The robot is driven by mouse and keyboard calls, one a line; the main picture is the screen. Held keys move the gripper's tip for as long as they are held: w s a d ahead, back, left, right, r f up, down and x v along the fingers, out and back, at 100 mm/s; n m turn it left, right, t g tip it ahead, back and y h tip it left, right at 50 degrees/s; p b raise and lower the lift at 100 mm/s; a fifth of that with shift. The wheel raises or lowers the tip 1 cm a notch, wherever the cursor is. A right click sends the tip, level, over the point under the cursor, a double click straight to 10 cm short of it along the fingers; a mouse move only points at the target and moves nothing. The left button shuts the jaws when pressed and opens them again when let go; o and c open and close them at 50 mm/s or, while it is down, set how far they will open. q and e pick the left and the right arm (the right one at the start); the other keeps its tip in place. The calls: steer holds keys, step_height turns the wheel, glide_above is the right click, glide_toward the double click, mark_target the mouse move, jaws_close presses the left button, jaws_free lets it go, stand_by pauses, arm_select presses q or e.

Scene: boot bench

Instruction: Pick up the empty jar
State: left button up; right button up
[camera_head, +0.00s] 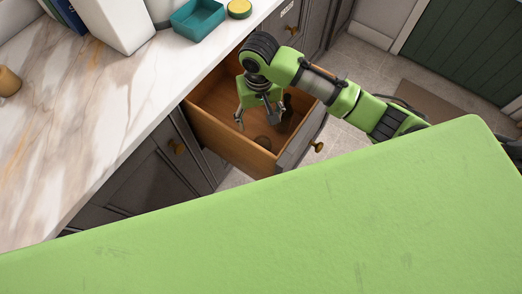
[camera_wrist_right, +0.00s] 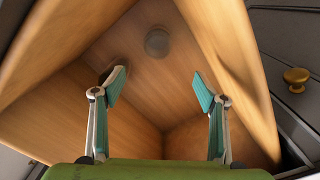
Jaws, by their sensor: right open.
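My right gripper (camera_head: 257,120) points down into an open wooden drawer (camera_head: 222,143). In the right wrist view its two fingers (camera_wrist_right: 160,76) are spread wide with nothing between them. A small dark, round thing (camera_head: 262,143), perhaps the empty jar, lies on the drawer floor near the front panel. In the right wrist view a grey round thing (camera_wrist_right: 157,42) shows on the drawer floor beyond the fingertips, apart from them. A second dark thing (camera_wrist_right: 106,75) is partly hidden behind the left finger. I cannot tell for sure which one is the jar. My left gripper is out of view.
The drawer walls stand close around the gripper. A marble counter (camera_head: 90,110) runs along the left, with a teal tray (camera_head: 198,20), a yellow-lidded tin (camera_head: 239,9) and a white box (camera_head: 113,22) on it. A brass knob (camera_head: 319,146) juts from the drawer front.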

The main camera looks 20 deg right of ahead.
mark_target(262, 142)
step_height(262, 142, down, 8)
steer(key=shift+f, duration=0.25)
steer(key=shift+s+d+f, duration=0.1)
steer(key=shift+s+f, duration=0.05)
steer(key=shift+f, duration=0.75)
steer(key=shift+s+d+f, duration=0.1)
steer(key=shift+s+f, duration=0.05)
steer(key=shift+f, duration=0.75)
steer(key=shift+s+d+f, duration=0.1)
steer(key=shift+s+f, duration=0.05)
steer(key=shift+f, duration=0.75)
steer(key=c, duration=1.3)
